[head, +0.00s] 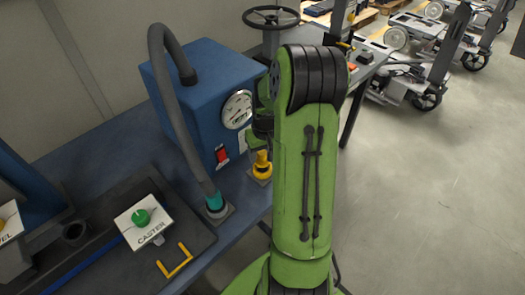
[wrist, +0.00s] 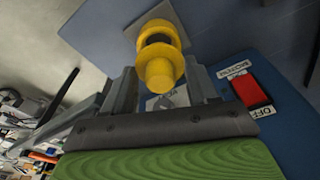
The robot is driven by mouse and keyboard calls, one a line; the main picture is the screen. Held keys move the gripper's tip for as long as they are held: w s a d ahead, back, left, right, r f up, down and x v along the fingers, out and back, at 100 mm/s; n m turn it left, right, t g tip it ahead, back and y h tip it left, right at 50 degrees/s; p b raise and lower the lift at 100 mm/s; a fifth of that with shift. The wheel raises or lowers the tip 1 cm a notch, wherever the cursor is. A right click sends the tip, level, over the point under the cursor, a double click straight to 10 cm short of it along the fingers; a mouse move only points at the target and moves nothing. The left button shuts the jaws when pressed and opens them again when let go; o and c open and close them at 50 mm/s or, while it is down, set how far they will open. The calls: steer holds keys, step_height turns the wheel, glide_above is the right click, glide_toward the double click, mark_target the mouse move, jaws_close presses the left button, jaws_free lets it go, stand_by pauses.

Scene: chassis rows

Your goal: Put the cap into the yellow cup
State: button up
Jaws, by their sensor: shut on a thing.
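My gripper (wrist: 163,82) is shut on a yellow cap (wrist: 160,72), a round piece with a wider rim, held between the two grey fingers. The yellow cup (wrist: 157,25) is just past the cap in the wrist view, with a dark opening facing it. The cap overlaps part of the cup in the picture, and I cannot tell whether they touch. In the head view the yellow cup (head: 262,171) stands on a small grey plate beside the blue machine. My green arm hides the gripper's fingers there.
The blue machine (head: 205,90) has a gauge (head: 237,109), a red switch (head: 221,154) and a thick grey hose (head: 170,100) in front. The red switch (wrist: 252,90) is close right of my gripper in the wrist view. A dark tray with a CASTER block (head: 143,222) is at left.

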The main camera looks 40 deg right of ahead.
mark_target(263, 161)
steer(key=shift+f+b, duration=0.9)
steer(key=shift+f, duration=0.1)
stand_by(0.9)
steer(key=shift+f+b, duration=0.8)
steer(key=shift+f, duration=0.15)
steer(key=o, duration=1.1)
steer(key=shift+r, duration=0.1)
steer(key=r+p, duration=0.1)
steer(key=r, duration=0.4)
steer(key=s+r+p, duration=0.1)
steer(key=r+p, duration=0.1)
steer(key=r, duration=0.3)
steer(key=s+r+p, duration=0.1)
steer(key=r, duration=0.4)
steer(key=shift+a+r, duration=0.3)
steer(key=shift+a, duration=0.05)
